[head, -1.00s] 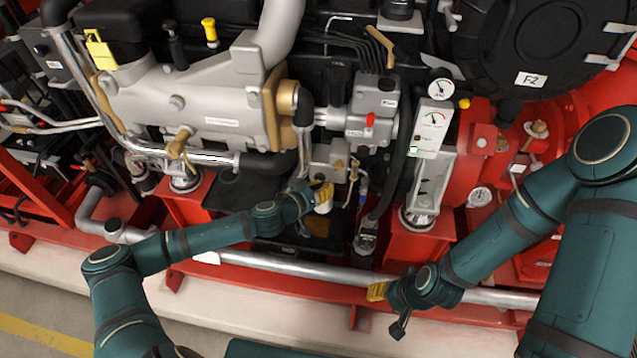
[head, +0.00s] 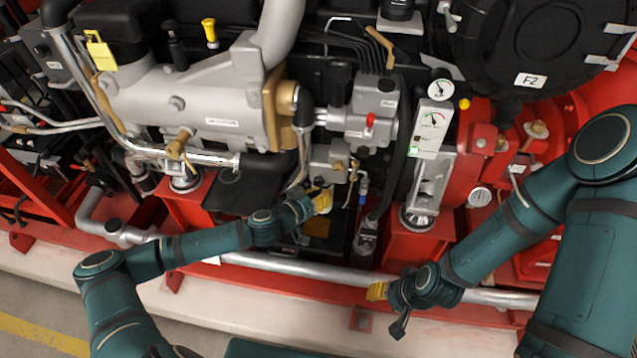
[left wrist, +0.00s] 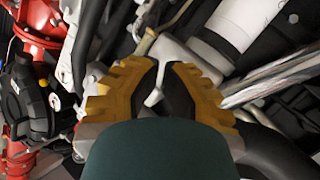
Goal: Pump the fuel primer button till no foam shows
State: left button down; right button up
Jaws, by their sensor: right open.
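My left gripper (head: 322,200) has yellow fingers and is beside the pale metal fuel fittings (head: 328,160) below the middle of the engine. In the left wrist view its fingers (left wrist: 161,70) point at a pale block (left wrist: 178,55), with a narrow gap between the tips. A thin pale bent piece shows in that gap; I cannot tell whether the fingers touch it. I cannot pick out the primer button for sure, and no foam can be made out. My right gripper (head: 377,291) is open and empty, low in front of the silver pipe.
A long silver pipe (head: 290,267) and the red base frame run along the front. A red-handled valve block (head: 372,125) and a gauge panel (head: 431,130) stand to the right. A white cylinder (left wrist: 238,22) and braided hoses crowd the left wrist view.

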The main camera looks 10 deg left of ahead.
pick_arm(q)
jog(key=s, duration=0.5)
dwell(0.4)
dwell(2.0)
jog(key=s+d+f+n+g+h+p, duration=0.2)
jog(key=s+d+n+g+h+p, duration=0.1)
jog(key=s+d+n+g+h, duration=0.55)
jog(key=w+a+r+n+t+y+p, duration=0.1)
jog(key=w+a+n+t+y, duration=0.1)
jog(key=n+t, duration=0.6)
jog(key=w+a+r+n+t+y+p, duration=0.1)
jog(key=a+n+t+y, duration=0.3)
jog(key=n, duration=0.9)
jog(key=w+a+t, duration=0.1)
jog(key=a+t, duration=0.1)
jog(key=t, duration=0.1)
jog(key=shift+w+a+t, duration=0.2)
jog(key=shift+w+t, duration=0.15)
